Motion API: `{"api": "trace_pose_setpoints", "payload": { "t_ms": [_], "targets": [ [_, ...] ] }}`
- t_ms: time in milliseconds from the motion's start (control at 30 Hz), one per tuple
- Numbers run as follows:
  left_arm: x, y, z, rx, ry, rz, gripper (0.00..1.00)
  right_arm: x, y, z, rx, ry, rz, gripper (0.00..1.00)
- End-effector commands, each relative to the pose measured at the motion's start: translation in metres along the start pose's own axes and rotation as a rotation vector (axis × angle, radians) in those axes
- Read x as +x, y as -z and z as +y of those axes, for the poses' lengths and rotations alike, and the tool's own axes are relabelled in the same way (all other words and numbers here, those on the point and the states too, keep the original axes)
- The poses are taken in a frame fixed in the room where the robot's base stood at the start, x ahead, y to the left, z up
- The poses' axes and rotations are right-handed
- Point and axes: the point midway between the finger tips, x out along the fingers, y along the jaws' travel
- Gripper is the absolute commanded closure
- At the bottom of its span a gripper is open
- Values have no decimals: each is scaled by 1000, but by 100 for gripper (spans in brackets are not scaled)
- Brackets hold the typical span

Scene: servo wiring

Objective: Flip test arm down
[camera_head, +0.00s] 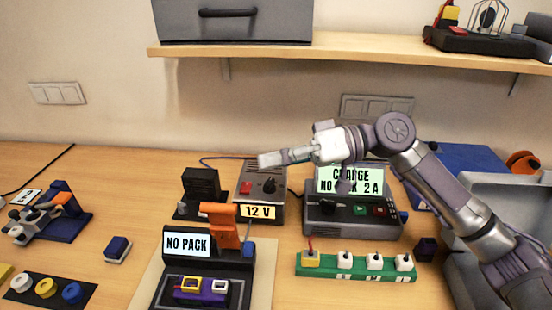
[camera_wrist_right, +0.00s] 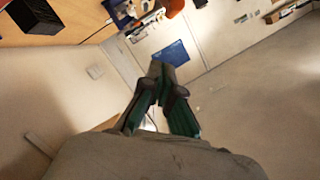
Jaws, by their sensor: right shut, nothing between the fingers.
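The test arm (camera_head: 226,232) is the orange lever on the black test stand (camera_head: 238,266). It stands raised, with its upper end pointing left, beside the display reading NO PACK. A purple block (camera_head: 213,299) with a yellow and a white socket sits in the stand's front. My right gripper (camera_head: 264,160) is shut and empty. It points left above the 12 V supply, behind and above the test arm, apart from it. Its closed fingers also show in the right wrist view (camera_wrist_right: 161,72). My left gripper is not in view.
The 12 V power supply (camera_head: 259,184) and the charger (camera_head: 353,218) stand behind. A green strip (camera_head: 343,270) with several connectors lies right of the stand. A blue clamp device (camera_head: 65,222) is at left. A wooden shelf (camera_head: 370,48) hangs above the table.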

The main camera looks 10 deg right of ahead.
Motion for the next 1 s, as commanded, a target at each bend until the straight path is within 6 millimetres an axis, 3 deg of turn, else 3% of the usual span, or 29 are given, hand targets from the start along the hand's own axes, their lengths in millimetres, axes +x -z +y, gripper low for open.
{"api": "trace_pose_setpoints", "payload": {
  "t_ms": [300,400,600,1000],
  "targets": [
    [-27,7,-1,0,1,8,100,68,2,-4,-1,2,-2,100],
    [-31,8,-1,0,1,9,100,69,-18,-1,4,-2,-3,100],
    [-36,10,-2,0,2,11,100,74,-36,0,3,-2,0,100],
    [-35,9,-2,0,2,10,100,75,-39,0,0,-2,1,100]
  ]
}}
